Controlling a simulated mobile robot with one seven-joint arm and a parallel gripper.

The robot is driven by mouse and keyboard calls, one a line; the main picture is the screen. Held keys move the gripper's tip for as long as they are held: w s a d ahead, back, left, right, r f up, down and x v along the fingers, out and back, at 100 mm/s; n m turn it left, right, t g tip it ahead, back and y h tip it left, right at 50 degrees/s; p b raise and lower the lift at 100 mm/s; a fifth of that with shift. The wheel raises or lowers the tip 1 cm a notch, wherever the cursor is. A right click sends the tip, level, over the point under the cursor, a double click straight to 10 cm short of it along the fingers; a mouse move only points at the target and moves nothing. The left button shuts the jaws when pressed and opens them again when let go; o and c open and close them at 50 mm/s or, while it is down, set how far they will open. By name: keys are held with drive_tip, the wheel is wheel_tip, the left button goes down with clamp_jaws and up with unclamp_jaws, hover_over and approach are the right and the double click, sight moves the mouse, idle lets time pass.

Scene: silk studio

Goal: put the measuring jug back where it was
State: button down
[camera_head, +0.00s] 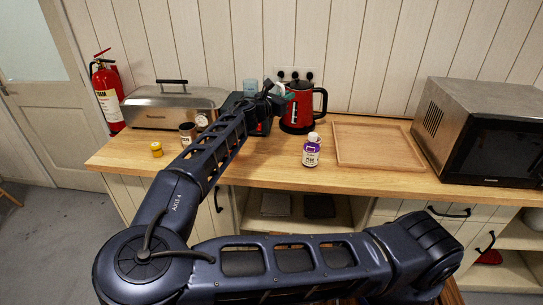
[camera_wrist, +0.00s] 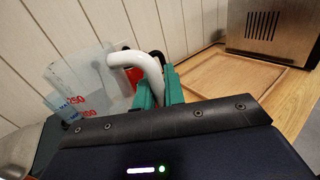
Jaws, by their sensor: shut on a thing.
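The measuring jug is clear with red markings and a white handle; the wrist view shows its body (camera_wrist: 92,78) at left. My gripper (camera_wrist: 158,88) has green fingers closed on the white handle. In the head view the jug (camera_head: 250,87) is a small bluish shape against the back wall, above a dark appliance. My gripper (camera_head: 279,92) is just right of it, near the kettle, partly hidden by my own arm. The jug's base is hidden, so I cannot tell whether it touches anything.
On the counter (camera_head: 240,174) stand a red kettle (camera_head: 297,112), a steel appliance (camera_head: 170,108), a jar (camera_head: 187,132), a yellow-lidded pot (camera_head: 156,149) and a purple-labelled bottle (camera_head: 311,150). An empty wooden tray (camera_head: 375,146) lies left of the microwave (camera_head: 488,130).

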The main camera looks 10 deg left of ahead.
wheel_tip(320, 180, down, 22)
drive_tip(key=shift+r, duration=0.2)
idle(0.7)
drive_tip(key=c, duration=1.9)
unclamp_jaws()
drive_tip(key=shift+f, duration=0.1)
drive_tip(key=o, duration=0.4)
drive_tip(key=v, duration=1.2)
